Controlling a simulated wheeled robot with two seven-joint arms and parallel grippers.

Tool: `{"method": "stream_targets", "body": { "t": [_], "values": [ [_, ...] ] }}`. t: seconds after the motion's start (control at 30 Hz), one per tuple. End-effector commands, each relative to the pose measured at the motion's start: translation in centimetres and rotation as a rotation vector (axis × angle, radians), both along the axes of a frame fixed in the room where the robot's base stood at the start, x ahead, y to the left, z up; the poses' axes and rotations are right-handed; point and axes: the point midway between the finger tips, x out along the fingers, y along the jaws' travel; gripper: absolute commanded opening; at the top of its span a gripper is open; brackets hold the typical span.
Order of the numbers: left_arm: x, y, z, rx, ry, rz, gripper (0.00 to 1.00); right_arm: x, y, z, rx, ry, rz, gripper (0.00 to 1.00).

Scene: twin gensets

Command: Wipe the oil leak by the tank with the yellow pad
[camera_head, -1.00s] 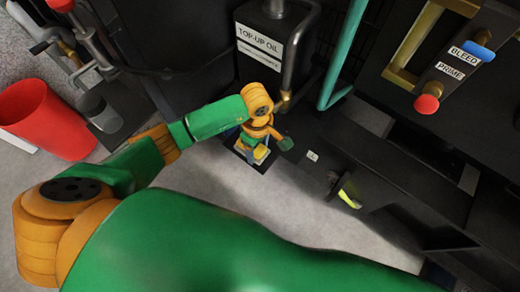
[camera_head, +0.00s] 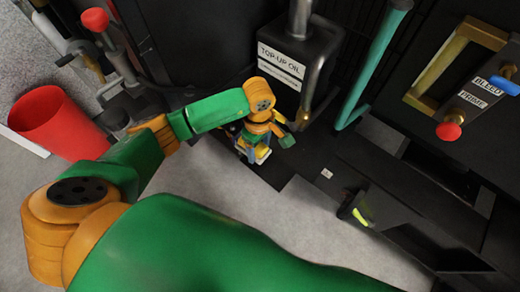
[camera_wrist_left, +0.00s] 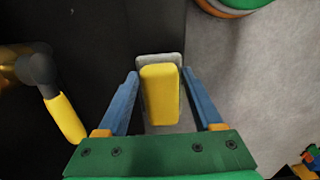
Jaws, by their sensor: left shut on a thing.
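The yellow pad (camera_wrist_left: 160,88), with a grey edge around its far end, sits between the two blue fingers of my left gripper (camera_wrist_left: 165,88) in the left wrist view. The gripper is shut on it. In the head view my left gripper (camera_head: 260,152) is low, just below the black tank (camera_head: 325,42) labelled TOP-UP OIL, over the edge of a dark base. A bit of the yellow pad (camera_head: 262,153) shows there. I cannot make out the oil leak against the dark surface, nor tell whether the pad touches it. My right gripper is out of view.
A brass-tipped spout (camera_head: 304,115) comes down beside the tank, close right of the gripper. A teal pipe (camera_head: 374,65) stands further right. A red bin (camera_head: 58,122) is at the left. A panel with BLEED and PRIME knobs (camera_head: 475,95) is at the right. Grey floor lies in front.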

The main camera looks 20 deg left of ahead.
Motion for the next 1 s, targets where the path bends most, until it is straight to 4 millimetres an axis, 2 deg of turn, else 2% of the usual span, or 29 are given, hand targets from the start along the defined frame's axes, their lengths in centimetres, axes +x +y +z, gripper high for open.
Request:
{"method": "stream_targets", "body": {
  "t": [0.1,0.43,1.0],
  "values": [
    [0.2,0.2,1.5,0.000,-0.002,0.004,0.00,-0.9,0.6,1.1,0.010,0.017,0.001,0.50],
    [0.5,0.7,4.2,0.000,-0.002,0.013,0.00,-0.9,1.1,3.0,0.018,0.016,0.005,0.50],
    [0.5,0.8,4.4,0.000,-0.001,0.015,0.00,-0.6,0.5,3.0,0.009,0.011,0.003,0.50]
  ]
}}
